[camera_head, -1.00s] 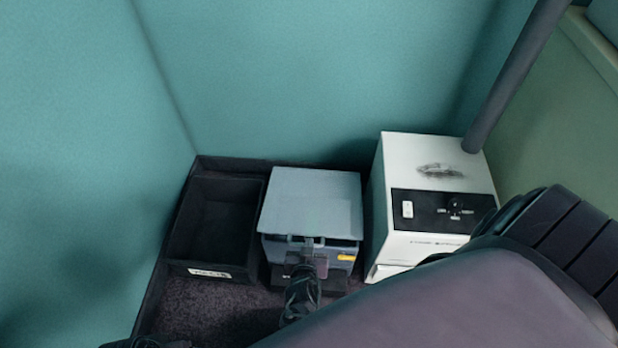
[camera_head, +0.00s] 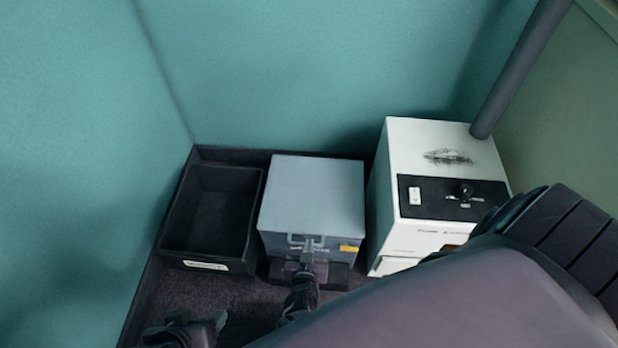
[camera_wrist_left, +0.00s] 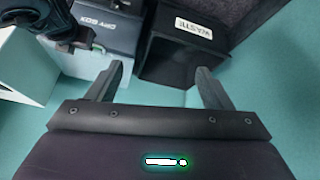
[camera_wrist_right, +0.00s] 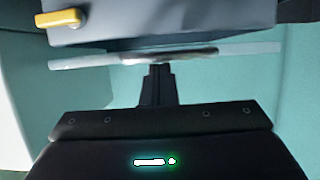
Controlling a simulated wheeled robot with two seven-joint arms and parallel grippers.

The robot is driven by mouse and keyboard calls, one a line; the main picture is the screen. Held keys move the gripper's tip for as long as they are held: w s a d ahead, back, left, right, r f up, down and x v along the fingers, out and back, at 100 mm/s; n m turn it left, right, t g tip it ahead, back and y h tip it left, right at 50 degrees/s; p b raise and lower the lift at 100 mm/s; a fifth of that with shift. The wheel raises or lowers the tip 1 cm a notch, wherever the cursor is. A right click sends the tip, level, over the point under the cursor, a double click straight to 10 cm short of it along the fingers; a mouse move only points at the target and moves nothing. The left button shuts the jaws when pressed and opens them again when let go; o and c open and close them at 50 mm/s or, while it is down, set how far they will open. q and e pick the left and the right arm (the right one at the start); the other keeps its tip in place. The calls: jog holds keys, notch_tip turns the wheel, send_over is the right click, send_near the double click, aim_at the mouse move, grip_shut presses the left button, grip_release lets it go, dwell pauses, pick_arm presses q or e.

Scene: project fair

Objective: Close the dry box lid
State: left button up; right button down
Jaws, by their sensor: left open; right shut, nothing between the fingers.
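The grey-blue dry box (camera_head: 280,246) stands between the black bin and the white machine in the head view. My right gripper (camera_head: 307,250) is shut and empty, close in front of that bar; contact is unclear. In the right wrist view its fingertips (camera_wrist_right: 158,70) are just below a pale bar. My left gripper (camera_head: 208,325) is open and empty, low and left; its fingers (camera_wrist_left: 160,72) point towards the bin.
The black waste bin (camera_head: 176,235) is left of the dry box and empty. The white machine (camera_head: 440,145) with a black panel is close on its right. Teal walls stand behind and left. My arm covers the lower right.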

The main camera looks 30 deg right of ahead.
pick_arm(q)
jog(key=w+d+r+t+h+b, duration=0.1)
jog(key=w+r+t+h+b, duration=0.1)
jog(key=w+r+t, duration=0.4)
jog(key=w+d+r+t+h+b, duration=0.1)
jog(key=w+r+t, duration=0.4)
jog(key=r, duration=1)
jog(key=shift+w+d+r+t+h+b, duration=0.35)
jog(key=shift+d+t+h, duration=0.05)
jog(key=shift+t+h, duration=0.45)
